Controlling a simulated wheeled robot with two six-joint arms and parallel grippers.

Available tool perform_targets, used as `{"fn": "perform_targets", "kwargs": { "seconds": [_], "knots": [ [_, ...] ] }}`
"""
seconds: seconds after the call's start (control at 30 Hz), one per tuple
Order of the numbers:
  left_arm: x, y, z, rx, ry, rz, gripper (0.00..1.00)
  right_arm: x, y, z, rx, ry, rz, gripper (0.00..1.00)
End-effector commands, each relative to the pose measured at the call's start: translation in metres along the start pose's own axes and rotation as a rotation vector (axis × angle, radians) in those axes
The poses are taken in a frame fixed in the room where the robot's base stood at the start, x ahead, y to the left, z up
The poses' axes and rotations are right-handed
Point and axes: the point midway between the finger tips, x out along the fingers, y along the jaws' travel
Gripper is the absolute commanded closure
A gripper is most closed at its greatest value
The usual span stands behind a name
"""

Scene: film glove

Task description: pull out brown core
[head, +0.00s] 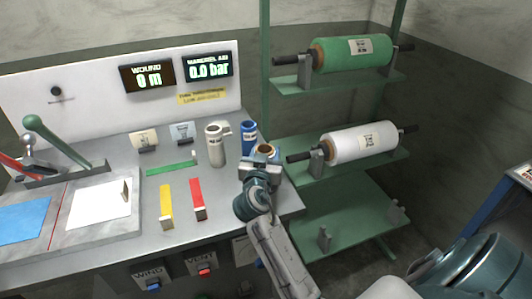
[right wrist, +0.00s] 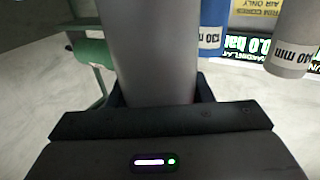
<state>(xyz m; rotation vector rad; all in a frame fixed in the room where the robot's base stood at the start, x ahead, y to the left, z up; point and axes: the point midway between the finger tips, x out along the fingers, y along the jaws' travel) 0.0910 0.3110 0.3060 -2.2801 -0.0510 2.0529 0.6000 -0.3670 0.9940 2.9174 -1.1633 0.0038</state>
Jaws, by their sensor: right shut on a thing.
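The brown core (head: 265,148) shows its open brown top in the head view, at the bench's right edge beside the blue core (head: 249,136). My right gripper (head: 261,168) is shut on it from the front. In the right wrist view the core (right wrist: 148,45) is a wide grey-brown cylinder between the two dark fingers of the gripper (right wrist: 160,92). The gripper hides the core's lower part in the head view, so I cannot tell whether its foot touches the bench. My left gripper is not in view.
A pale core (head: 217,146) stands left of the blue one. A green rack (head: 345,215) right of the bench holds a green roll (head: 345,53) and a white roll (head: 362,142). Yellow (head: 166,206) and red (head: 197,197) strips lie on the bench. Displays read 0 m and 0.0 bar.

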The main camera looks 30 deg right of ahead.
Motion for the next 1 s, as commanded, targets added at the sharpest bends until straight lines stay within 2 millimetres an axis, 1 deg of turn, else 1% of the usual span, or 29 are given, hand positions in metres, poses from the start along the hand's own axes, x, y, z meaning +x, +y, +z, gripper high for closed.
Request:
{"fn": "perform_targets", "kwargs": {
  "seconds": [0.33,0.7,1.0],
  "knots": [
    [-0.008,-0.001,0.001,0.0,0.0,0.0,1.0,0.0,0.0,-0.011,0.001,-0.001,-0.001,0.76],
    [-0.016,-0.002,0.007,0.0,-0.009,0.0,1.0,0.0,0.0,-0.026,0.0,-0.001,-0.001,0.76],
    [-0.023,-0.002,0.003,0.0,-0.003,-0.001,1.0,0.0,0.0,-0.038,0.001,-0.001,0.0,0.76]
  ]
}}
